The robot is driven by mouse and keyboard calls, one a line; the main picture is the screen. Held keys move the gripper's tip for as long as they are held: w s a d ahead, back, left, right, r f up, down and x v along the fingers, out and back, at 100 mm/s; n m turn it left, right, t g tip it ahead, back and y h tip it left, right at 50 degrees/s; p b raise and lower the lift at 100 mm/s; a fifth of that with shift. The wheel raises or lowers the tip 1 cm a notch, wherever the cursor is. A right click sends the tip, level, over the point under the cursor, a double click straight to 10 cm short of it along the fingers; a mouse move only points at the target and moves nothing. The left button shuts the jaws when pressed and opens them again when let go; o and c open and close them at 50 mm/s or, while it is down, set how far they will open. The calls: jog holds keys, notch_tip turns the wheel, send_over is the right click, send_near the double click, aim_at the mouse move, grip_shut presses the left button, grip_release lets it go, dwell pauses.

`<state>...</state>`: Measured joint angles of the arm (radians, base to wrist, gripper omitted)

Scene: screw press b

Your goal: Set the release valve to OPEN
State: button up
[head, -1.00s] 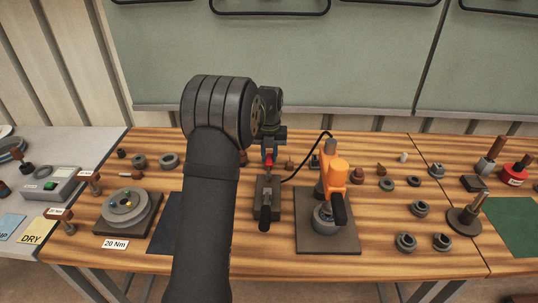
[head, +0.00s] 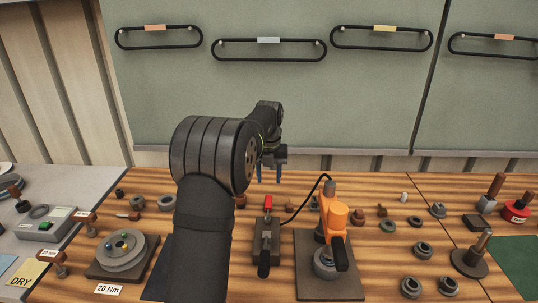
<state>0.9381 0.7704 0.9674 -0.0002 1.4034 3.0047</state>
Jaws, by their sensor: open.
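A small grey hand pump (head: 266,241) stands on the table with a black handle (head: 264,264) toward the front. A small red lever (head: 267,202) stands upright at its back end; it looks like the release valve. Its OPEN or closed marking is too small to read. My gripper (head: 268,174) is open and empty, pointing down above and behind the red lever, apart from it. A black hose (head: 310,194) runs from the pump to the orange press (head: 338,222).
The orange press stands on a dark plate (head: 333,288) just right of the pump. A round grey fixture (head: 122,253) stands at left by a "20 Nm" label (head: 108,290). Several loose rings and fittings lie around. Belts hang on the back wall panel (head: 300,100).

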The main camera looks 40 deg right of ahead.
notch_tip(320, 180, up, 9)
send_over(268, 199)
jog(key=shift+s+d+f, duration=0.1)
jog(key=shift+s+f, duration=0.05)
jog(key=shift+s, duration=0.05)
dwell(0.7)
notch_tip(268, 199, down, 18)
jog(key=shift+r, duration=0.25)
dwell(0.5)
notch_tip(268, 199, up, 18)
notch_tip(268, 199, down, 18)
jog(key=shift+r, duration=0.25)
jog(key=shift+w+f, duration=0.15)
jog(key=shift+f, duration=0.15)
jog(key=shift+w+a+n, duration=0.3)
jog(key=shift+a+n, duration=0.2)
jog(key=shift+n, duration=0.5)
